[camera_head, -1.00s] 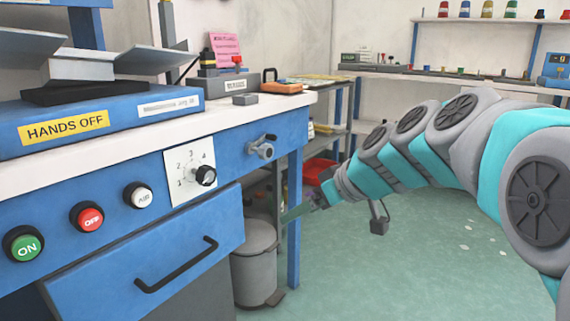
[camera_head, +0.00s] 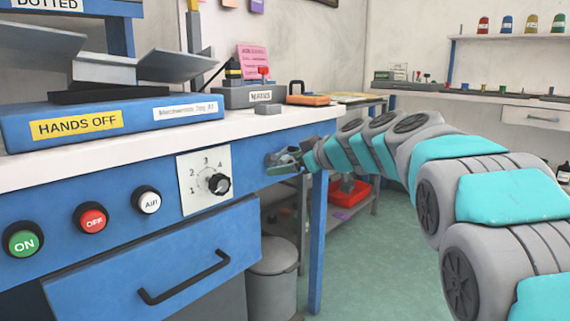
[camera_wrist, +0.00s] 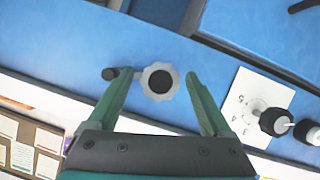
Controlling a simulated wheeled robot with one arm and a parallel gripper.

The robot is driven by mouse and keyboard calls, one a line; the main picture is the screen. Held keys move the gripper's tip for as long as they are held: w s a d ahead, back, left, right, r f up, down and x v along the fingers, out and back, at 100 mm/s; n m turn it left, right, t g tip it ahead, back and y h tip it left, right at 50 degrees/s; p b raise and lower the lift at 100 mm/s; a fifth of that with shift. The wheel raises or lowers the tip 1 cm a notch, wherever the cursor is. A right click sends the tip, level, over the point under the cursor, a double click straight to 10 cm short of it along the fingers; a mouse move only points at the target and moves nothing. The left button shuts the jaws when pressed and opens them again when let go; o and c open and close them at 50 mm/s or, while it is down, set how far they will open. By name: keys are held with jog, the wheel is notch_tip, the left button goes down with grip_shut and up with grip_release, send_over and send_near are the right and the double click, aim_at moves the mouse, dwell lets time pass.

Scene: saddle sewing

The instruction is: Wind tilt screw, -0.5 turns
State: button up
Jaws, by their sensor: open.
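The tilt screw (camera_wrist: 159,81) is a grey scalloped knob with a dark centre on the blue bench front. A short side handle with a dark knob (camera_wrist: 110,74) sticks out to its left in the wrist view. My gripper (camera_wrist: 160,88) is open, its two green fingers on either side of the grey knob. The left fingertip overlaps the side handle in the picture; I cannot tell if it touches. The right fingertip shows a gap to the knob. In the head view, my gripper (camera_head: 284,160) is at the bench's right end and mostly hides the screw.
A numbered dial (camera_head: 218,184) is left of the screw, and it also shows in the wrist view (camera_wrist: 272,122). ON, OFF and AIR buttons and a drawer handle (camera_head: 185,278) are further left. A grey bin (camera_head: 273,283) stands below. The floor at right is open.

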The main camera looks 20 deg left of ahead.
jog(key=shift+w+a+f, duration=0.1)
jog(key=shift+w+a, duration=0.05)
jog(key=shift+a, duration=0.2)
jog(key=shift+c, duration=0.4)
grip_shut()
